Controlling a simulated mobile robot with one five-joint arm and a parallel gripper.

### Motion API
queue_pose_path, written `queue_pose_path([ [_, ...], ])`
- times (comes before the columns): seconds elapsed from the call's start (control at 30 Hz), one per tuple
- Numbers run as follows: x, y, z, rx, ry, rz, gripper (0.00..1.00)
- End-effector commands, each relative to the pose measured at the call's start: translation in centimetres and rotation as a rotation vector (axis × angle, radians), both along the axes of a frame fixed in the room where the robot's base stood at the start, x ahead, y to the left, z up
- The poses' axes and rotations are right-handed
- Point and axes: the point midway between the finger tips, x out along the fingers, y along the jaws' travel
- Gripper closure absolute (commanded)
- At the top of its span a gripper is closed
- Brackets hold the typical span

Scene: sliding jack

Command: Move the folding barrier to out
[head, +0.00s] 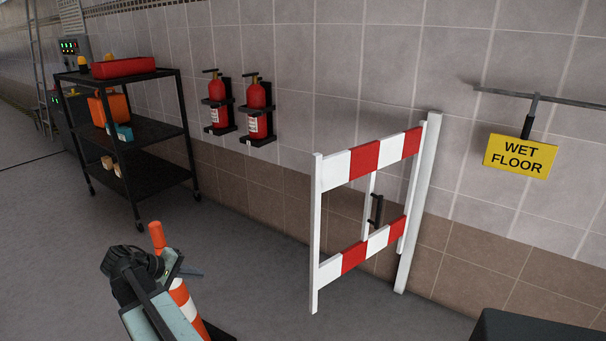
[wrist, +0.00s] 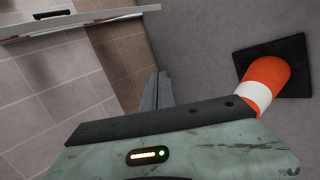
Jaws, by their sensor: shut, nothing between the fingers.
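The folding barrier (head: 365,158) has red and white striped rails between white uprights. It is joined to a white post (head: 418,205) by the tiled wall and its free end stands at the left, above the floor. A black handle (head: 376,210) shows between its rails. In the wrist view, part of the barrier (wrist: 85,24) crosses the top left, with a dark handle on it. My gripper (head: 190,271) is at the lower left, well apart from the barrier. Its fingers (wrist: 158,88) are together and empty in the wrist view.
An orange and white cone (head: 157,237) stands close behind my gripper; it also shows in the wrist view (wrist: 262,90). A black cart (head: 135,130), two fire extinguishers (head: 256,110) and a yellow wet floor sign (head: 520,156) line the wall. Floor between cone and barrier is clear.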

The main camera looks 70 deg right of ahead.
Motion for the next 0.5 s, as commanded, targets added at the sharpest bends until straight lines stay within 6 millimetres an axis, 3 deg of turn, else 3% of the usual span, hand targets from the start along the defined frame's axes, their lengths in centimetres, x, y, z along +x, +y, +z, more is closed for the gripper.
queue_pose_path([
  [0.03,-2.3,-5.5,4.9,-0.113,0.058,-0.075,1.00],
  [0.1,-6.1,-11.2,9.9,-0.263,0.147,-0.160,1.00],
  [0.2,-10.6,-16.6,15.8,-0.430,0.262,-0.254,1.00],
  [0.33,-14.1,-19.8,20.4,-0.555,0.362,-0.321,1.00],
  [0.5,-15.1,-20.5,21.4,-0.594,0.395,-0.339,1.00],
])
